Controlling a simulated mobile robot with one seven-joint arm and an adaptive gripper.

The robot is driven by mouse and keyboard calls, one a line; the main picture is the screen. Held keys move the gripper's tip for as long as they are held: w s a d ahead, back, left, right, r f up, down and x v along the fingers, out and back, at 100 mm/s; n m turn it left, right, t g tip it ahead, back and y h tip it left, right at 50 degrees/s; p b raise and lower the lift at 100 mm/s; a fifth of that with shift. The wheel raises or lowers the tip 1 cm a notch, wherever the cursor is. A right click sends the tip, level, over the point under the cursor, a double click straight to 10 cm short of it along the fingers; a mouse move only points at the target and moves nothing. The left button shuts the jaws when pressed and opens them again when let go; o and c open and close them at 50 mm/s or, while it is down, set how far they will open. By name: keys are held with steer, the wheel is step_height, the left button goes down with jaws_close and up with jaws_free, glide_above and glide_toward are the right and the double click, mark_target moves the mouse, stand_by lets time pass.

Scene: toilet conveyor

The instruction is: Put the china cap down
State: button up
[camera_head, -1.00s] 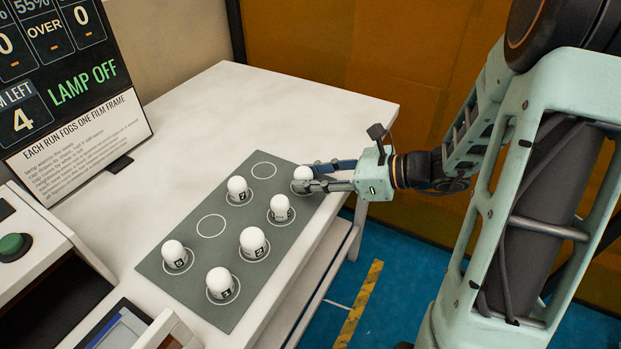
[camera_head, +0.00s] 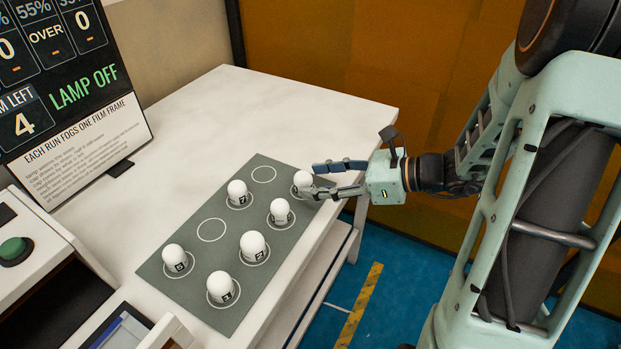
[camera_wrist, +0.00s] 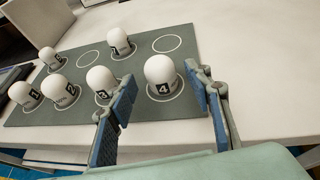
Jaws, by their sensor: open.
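A white dome-topped china cap (camera_head: 302,180) stands upright on the grey mat (camera_head: 190,283) near its far right corner. In the wrist view this cap (camera_wrist: 160,72) shows a black label with a 4 and stands on a printed ring. My gripper (camera_head: 318,181) is open, with its blue-padded fingers spread at the cap's near side. In the wrist view my gripper (camera_wrist: 160,88) has one finger on either side of the cap, with visible gaps. In the head view a finger partly hides the cap's base.
Several other numbered white caps stand on rings on the mat, including one marked 7 (camera_head: 238,192). Two rings are empty, one at the mat's far edge (camera_head: 263,174) and one mid-left (camera_head: 211,230). The white table (camera_head: 300,108) is clear behind the mat. A sign stands at left.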

steer(key=p+v, duration=0.1)
steer(key=v, duration=0.8)
steer(key=shift+s+d, duration=0.2)
steer(key=shift+d, duration=0.1)
